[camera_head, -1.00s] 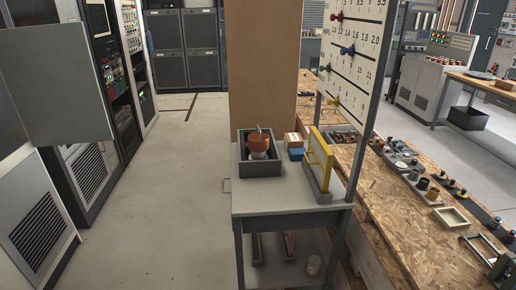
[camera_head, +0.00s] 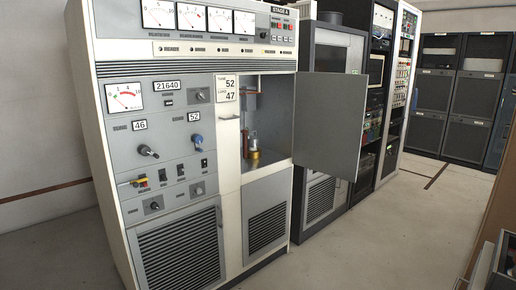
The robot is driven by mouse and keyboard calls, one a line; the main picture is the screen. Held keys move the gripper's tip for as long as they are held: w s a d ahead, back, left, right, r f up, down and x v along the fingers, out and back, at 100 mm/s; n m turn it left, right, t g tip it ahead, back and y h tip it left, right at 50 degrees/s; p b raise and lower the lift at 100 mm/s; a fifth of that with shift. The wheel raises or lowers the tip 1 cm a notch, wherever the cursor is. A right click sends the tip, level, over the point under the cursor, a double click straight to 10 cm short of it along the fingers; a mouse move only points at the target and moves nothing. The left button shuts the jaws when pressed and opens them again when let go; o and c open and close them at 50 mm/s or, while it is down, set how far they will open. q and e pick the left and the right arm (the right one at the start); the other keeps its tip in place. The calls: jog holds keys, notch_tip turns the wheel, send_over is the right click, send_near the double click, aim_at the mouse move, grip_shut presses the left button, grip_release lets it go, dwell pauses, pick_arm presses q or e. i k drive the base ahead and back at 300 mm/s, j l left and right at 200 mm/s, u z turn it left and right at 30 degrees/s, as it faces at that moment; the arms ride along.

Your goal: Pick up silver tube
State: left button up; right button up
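No silver tube can be made out for certain. In the head view, an open compartment (camera_head: 278,118) in the light grey transmitter cabinet holds a small brass-coloured cylindrical part (camera_head: 254,155) low down. A thin greyish upright piece stands at or beside it, too small to tell what it is. A copper-coloured part shows higher up inside. Neither my left nor my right gripper is in view.
The compartment's grey door (camera_head: 329,123) stands open, swung out to the right. Darker equipment racks (camera_head: 381,85) stand beyond it. Free floor (camera_head: 385,235) lies in front of the cabinets. A brown panel (camera_head: 502,205) and a grey edge fill the lower right corner.

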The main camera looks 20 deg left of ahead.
aim_at(253, 141)
jog(key=i+u, duration=0.15)
jog(key=u, duration=0.25)
jog(key=i+u, duration=0.15)
jog(key=u, duration=0.25)
jog(key=i+l+u, duration=0.1)
jog(key=u, duration=0.25)
